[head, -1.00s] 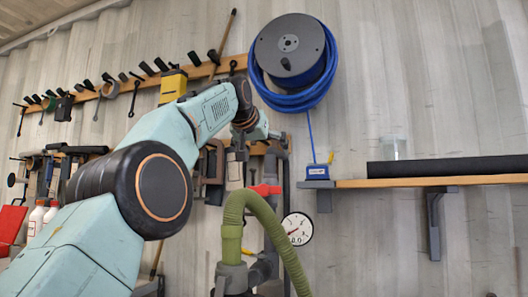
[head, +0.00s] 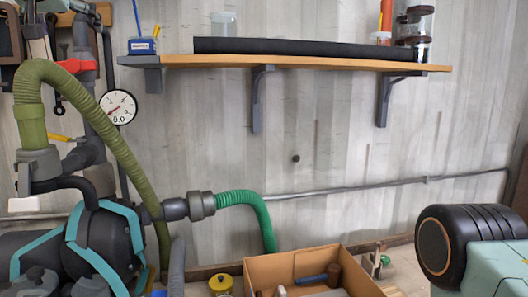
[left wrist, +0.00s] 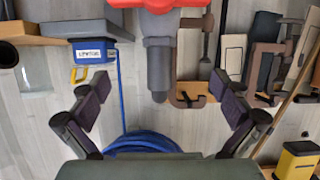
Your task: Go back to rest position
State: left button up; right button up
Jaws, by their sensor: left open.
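My left gripper (left wrist: 161,86) shows in the left wrist view with its two dark-padded fingers spread wide apart. Nothing is between the fingers. The wall with its hanging tools lies beyond them, and a blue hose coil (left wrist: 150,142) shows below. I cannot make out my left gripper in the head view. At the right edge of the head view, a black joint and a pale teal link of my own arm show. My right gripper is not in view.
A shelf (head: 300,64) holds a black roll (head: 290,47) and jars. A green hose (head: 110,130), gauge (head: 118,107) and teal-ribbed machine (head: 105,245) fill the left. A cardboard box (head: 290,264) with tools stands below. The wall's middle is bare.

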aim_at(74, 64)
pick_arm(q)
jog(key=shift+w+f, duration=0.1)
jog(key=shift+f, duration=3.4)
jog(key=shift+r, duration=4.6)
jog(key=shift+f, duration=5.1)
jog(key=shift+d+f+m+y+b, duration=0.1)
jog(key=shift+d+m+y+b, duration=0.05)
jog(key=shift+m+y+b, duration=0.85)
jog(key=s+d+r+m+b, duration=0.1)
jog(key=s+d+r+b, duration=0.2)
jog(key=s, duration=0.3)
jog(key=shift+s+r+b, duration=0.25)
jog(key=shift+r+b, duration=0.15)
jog(key=shift+r, duration=0.3)
